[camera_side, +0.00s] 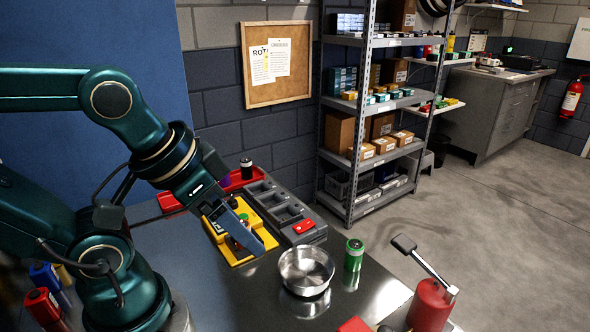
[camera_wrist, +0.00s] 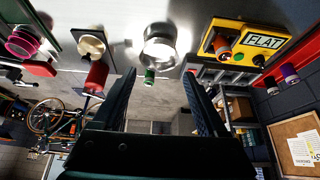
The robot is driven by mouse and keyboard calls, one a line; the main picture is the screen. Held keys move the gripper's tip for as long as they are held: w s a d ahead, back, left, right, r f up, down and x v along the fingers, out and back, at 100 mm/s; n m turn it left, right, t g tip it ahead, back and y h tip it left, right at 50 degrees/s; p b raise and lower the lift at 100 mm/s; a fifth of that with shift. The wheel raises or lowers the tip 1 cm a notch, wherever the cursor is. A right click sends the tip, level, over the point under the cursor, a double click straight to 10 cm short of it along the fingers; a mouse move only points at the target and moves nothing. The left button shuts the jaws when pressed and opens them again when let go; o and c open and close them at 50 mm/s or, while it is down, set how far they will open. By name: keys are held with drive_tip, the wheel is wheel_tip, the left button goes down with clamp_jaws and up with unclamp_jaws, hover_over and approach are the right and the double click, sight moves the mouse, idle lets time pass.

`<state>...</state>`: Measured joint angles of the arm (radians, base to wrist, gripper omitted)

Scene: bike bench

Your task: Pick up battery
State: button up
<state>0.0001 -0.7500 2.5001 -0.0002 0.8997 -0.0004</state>
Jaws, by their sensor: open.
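A green cylindrical battery (camera_side: 354,255) stands upright on the metal bench right of the steel bowl; it also shows below the bowl in the wrist view (camera_wrist: 149,76). A yellow tester (camera_wrist: 232,62) reads "FLAT" and holds an orange-brown cell (camera_wrist: 222,47). In the side view, the tester (camera_side: 217,236) is partly hidden behind my gripper (camera_side: 252,240). A dark cell (camera_side: 246,168) and a purple one (camera_side: 225,182) stand in a red tray at the back. My gripper's fingers are apart and empty in the wrist view (camera_wrist: 160,73); they hang above the tester area, away from the green battery.
The steel bowl (camera_side: 306,270) stands left of the green battery. A grey compartment tray (camera_side: 286,208) lies behind it. A red pump-like object with a lever (camera_side: 430,303) stands at the bench's right. Blue and red bottles stand near my base.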

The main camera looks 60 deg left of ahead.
drive_tip(key=s+a+f+m+g+y, duration=0.1)
drive_tip(key=a+f+m+g+y, duration=0.35)
drive_tip(key=a+m+y, duration=0.6)
drive_tip(key=w+a+f+m, duration=0.1)
drive_tip(key=w+a+m+t+y, duration=0.1)
drive_tip(key=w+m, duration=0.1)
drive_tip(key=w+a+f+m+t, duration=0.1)
drive_tip(key=a+m, duration=0.1)
drive_tip(key=shift+w+f, duration=0.2)
drive_tip(key=shift+f, duration=0.15)
drive_tip(key=f+m+t, duration=0.1)
drive_tip(key=m, duration=0.1)
drive_tip(key=w+d+f+m, duration=0.1)
drive_tip(key=m, duration=0.1)
drive_tip(key=w+d+f+m+t, duration=0.1)
drive_tip(key=f+m, duration=0.1)
drive_tip(key=m, duration=0.1)
drive_tip(key=shift+w+t+y, duration=0.25)
drive_tip(key=shift+t, duration=0.1)
drive_tip(key=shift+s+f+m, duration=0.2)
drive_tip(key=shift+f+m, duration=0.3)
drive_tip(key=shift+m, duration=0.05)
drive_tip(key=shift+x, duration=2.4)
drive_tip(key=shift+w, duration=0.1)
clamp_jaws()
